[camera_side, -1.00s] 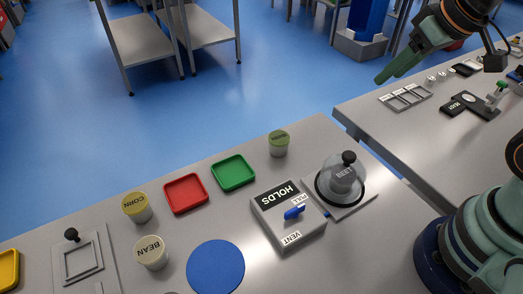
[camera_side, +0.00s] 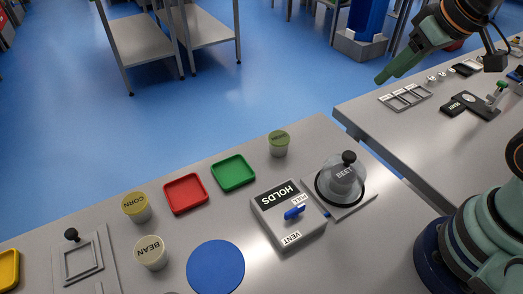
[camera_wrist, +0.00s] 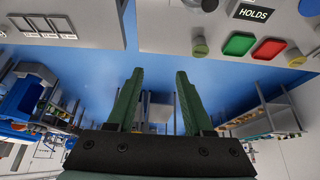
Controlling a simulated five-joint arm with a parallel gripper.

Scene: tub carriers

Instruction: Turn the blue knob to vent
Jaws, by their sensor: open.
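The blue knob (camera_side: 294,212) sits on a light grey box (camera_side: 266,223) in the side view. The box has a black HOLDS sign (camera_side: 278,193), a VENT label (camera_side: 291,238) at its near edge and another small label beside the knob, too small to read surely. The knob's bar lies slantwise between these two labels. My gripper (camera_wrist: 158,73) is open and empty, its two green fingers apart in the wrist view. In the side view my gripper (camera_side: 400,66) is high at the upper right, far from the knob.
A clear dome marked BEET (camera_side: 343,178) stands right beside the box. Green (camera_side: 233,173) and red (camera_side: 186,194) trays, CORN (camera_side: 137,207) and BEAN (camera_side: 151,252) tubs and a blue disc (camera_side: 216,267) lie left. A second table (camera_side: 400,130) stands at right across a gap.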

